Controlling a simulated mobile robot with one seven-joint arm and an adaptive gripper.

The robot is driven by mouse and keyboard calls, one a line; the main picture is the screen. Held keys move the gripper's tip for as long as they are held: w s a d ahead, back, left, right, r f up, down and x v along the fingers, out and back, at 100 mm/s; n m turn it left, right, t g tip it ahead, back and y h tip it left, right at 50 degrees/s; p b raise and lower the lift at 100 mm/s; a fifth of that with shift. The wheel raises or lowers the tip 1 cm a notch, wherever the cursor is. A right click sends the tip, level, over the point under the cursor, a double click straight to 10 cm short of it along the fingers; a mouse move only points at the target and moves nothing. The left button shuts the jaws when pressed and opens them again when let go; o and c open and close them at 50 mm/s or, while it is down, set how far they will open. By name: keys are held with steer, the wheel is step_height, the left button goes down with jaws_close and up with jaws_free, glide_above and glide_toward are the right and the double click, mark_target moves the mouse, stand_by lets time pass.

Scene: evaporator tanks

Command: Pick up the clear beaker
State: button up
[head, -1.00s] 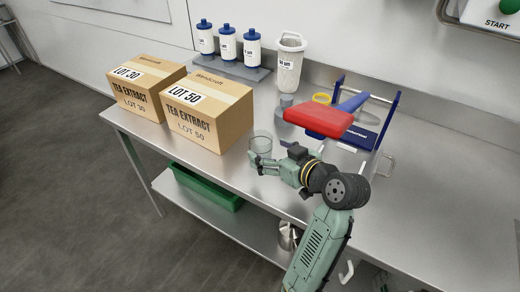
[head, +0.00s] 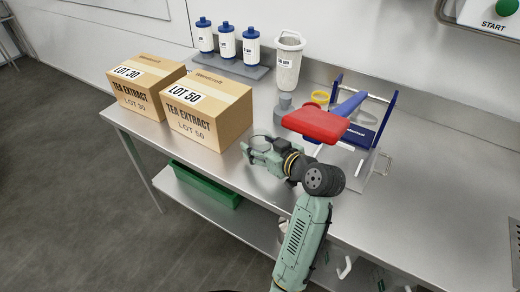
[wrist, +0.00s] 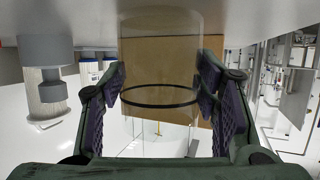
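The clear beaker (wrist: 160,75) is a see-through cylinder with a dark ring, between my gripper's fingers in the wrist view. In the head view only its upper part (head: 262,138) shows; the gripper hides the rest. It is near the front edge of the steel table, right of the LOT 50 box. My gripper (wrist: 163,85) is around the beaker, one dark pad on each side. Thin gaps seem to show beside the ring, so the fingers look open; contact at the tips is unclear. In the head view the gripper (head: 256,150) reaches in from the right.
The LOT 50 box (head: 207,110) is close left of the gripper, with the LOT 30 box (head: 147,87) beyond. A red and blue tool on a rack (head: 320,123) and a grey cylinder (head: 284,105) are to the right. The table's right part (head: 450,180) is clear.

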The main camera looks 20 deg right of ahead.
steer(key=c, duration=0.7)
steer(key=shift+r, duration=0.1)
